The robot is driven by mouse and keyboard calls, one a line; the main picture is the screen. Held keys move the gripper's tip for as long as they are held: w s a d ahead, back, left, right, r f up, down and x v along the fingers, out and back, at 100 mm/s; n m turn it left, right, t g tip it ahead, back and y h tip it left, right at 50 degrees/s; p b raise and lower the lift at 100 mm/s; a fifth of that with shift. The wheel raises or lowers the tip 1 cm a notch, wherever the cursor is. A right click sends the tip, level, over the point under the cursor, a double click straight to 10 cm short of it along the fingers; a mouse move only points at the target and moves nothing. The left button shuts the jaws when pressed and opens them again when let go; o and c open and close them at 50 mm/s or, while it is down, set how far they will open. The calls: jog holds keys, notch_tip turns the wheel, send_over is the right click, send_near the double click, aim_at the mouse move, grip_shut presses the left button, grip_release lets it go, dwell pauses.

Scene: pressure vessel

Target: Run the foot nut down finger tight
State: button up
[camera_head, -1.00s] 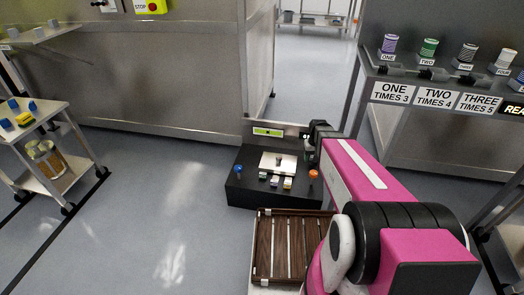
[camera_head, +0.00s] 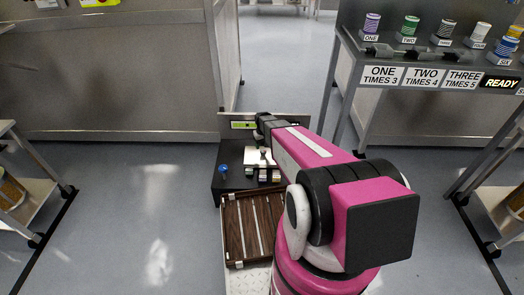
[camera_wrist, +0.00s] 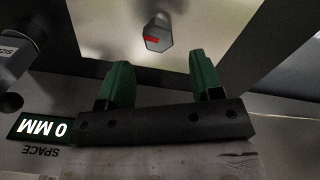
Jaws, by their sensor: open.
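My gripper (camera_wrist: 158,74) is open, with its two green fingertips spread apart and nothing between them. A grey hexagonal piece with a red mark (camera_wrist: 157,32) shows beyond the fingertips in the wrist view, roughly in line with the gap and apart from both fingers. I cannot tell whether it is the foot nut. In the head view my arm reaches over a black box (camera_head: 217,187) on the floor ahead, and my fingers cannot be made out there. The box carries a pale plate (camera_head: 252,154), a blue knob (camera_head: 223,169) and several small blocks.
A brown slatted tray (camera_head: 233,236) is in front of the box. A shelf with several spools (camera_head: 410,25) stands right.

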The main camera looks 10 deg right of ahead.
aim_at(263, 152)
notch_tip(263, 152, down, 5)
jog(key=shift+r, duration=0.1)
dwell(0.3)
jog(key=c, duration=0.9)
